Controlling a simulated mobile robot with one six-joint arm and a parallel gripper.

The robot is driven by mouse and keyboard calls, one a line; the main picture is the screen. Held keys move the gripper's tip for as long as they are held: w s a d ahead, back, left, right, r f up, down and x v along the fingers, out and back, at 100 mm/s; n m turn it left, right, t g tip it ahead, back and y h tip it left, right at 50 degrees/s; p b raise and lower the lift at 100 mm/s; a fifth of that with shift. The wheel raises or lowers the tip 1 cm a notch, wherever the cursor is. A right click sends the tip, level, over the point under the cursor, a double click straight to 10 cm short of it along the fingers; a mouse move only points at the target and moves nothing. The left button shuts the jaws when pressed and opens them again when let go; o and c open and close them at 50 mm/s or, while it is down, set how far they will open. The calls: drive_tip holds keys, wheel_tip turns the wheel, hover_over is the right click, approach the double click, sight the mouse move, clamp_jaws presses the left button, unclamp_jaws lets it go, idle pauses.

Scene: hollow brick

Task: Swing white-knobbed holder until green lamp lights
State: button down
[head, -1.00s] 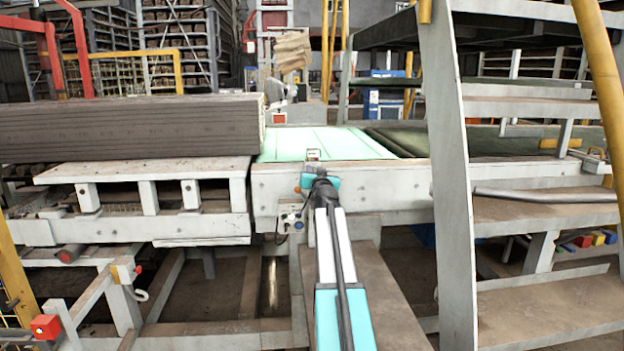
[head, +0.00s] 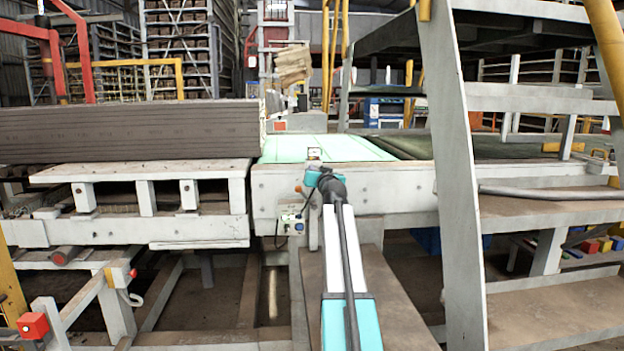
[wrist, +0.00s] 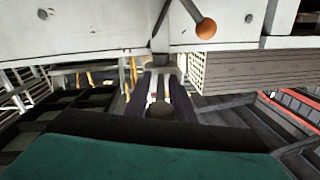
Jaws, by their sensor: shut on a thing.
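In the wrist view my gripper (wrist: 165,97) has its dark fingers on either side of a pale holder piece with a rounded, shadowed knob (wrist: 160,110), and is shut on it. A lever with an orange ball (wrist: 206,28) sticks out from the white beam above it in that view. In the head view the orange ball (head: 299,189) is just left of my teal wrist, which hides my fingertips and the holder. A small white control box (head: 292,224) hangs below the beam. I cannot make out a lit green lamp.
The white beam (head: 390,185) runs across in front of a pale green belt (head: 325,148). A long stack of brown hollow bricks (head: 130,130) lies at left. White steps (head: 455,180) stand close on the right. A red box (head: 33,326) is at lower left.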

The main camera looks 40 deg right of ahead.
drive_tip(key=shift+s+f+b, duration=0.1)
drive_tip(key=shift+f+b, duration=0.4)
drive_tip(key=shift+b, duration=0.7)
drive_tip(key=shift+r+n+y+b, duration=0.15)
drive_tip(key=shift+n+y+b, duration=0.15)
drive_tip(key=c, duration=1.8)
unclamp_jaws()
drive_tip(key=shift+r, duration=0.1)
drive_tip(key=shift+c, duration=0.2)
drive_tip(key=shift+r, duration=0.15)
drive_tip(key=shift+s+a, duration=0.1)
drive_tip(key=shift+s+r, duration=0.1)
drive_tip(key=p+v, duration=0.1)
drive_tip(key=v, duration=1.2)
drive_tip(key=shift+s+f, duration=0.25)
drive_tip(key=shift+f, duration=0.05)
drive_tip(key=shift+a, duration=0.1)
